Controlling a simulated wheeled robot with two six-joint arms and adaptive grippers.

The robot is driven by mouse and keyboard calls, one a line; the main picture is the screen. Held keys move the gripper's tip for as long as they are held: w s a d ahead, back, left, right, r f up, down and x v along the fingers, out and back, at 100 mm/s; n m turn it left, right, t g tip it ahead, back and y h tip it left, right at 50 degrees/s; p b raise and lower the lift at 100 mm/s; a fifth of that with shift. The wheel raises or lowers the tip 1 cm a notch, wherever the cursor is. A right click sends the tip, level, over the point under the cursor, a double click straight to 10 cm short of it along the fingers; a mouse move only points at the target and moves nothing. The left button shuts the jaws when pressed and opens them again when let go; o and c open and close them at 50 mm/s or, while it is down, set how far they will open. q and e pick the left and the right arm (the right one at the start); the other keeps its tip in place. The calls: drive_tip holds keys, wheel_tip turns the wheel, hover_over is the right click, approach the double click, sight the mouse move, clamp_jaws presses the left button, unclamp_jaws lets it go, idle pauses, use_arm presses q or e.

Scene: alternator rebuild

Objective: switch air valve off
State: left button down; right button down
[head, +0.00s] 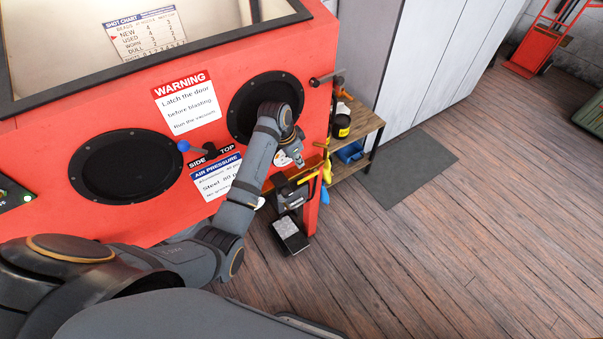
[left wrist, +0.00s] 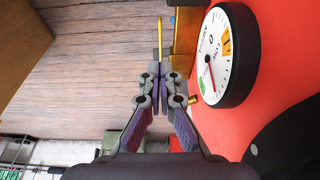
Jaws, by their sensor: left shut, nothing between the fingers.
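The yellow valve lever (left wrist: 160,38) shows edge-on in the left wrist view, just beyond my fingertips, beside brass-coloured fittings (left wrist: 187,38). I cannot tell whether the fingertips touch it. A round white pressure gauge (left wrist: 224,55) with a black rim is on the red panel to its right. My left gripper (left wrist: 162,72) is shut and empty, pointing at the lever. In the head view my left gripper (head: 298,161) is at the cabinet's lower right, partly covering the gauge. Yellow parts (head: 309,178) show just below it. My right gripper is not in view.
The red blast cabinet (head: 60,175) has two black glove ports (head: 125,165) and a blue-knobbed selector (head: 184,146). A foot pedal (head: 290,236) is on the floor below. A wooden shelf (head: 366,125) stands to the right. The wooden floor (head: 450,240) is mostly open.

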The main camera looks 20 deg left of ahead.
sight(304, 179)
use_arm(q)
drive_tip(key=x, duration=0.5)
drive_tip(key=p+x, duration=0.1)
drive_tip(key=x, duration=0.1)
drive_tip(key=shift+s+a+f, duration=0.2)
drive_tip(key=shift+s+f, duration=0.1)
drive_tip(key=shift+f, duration=0.55)
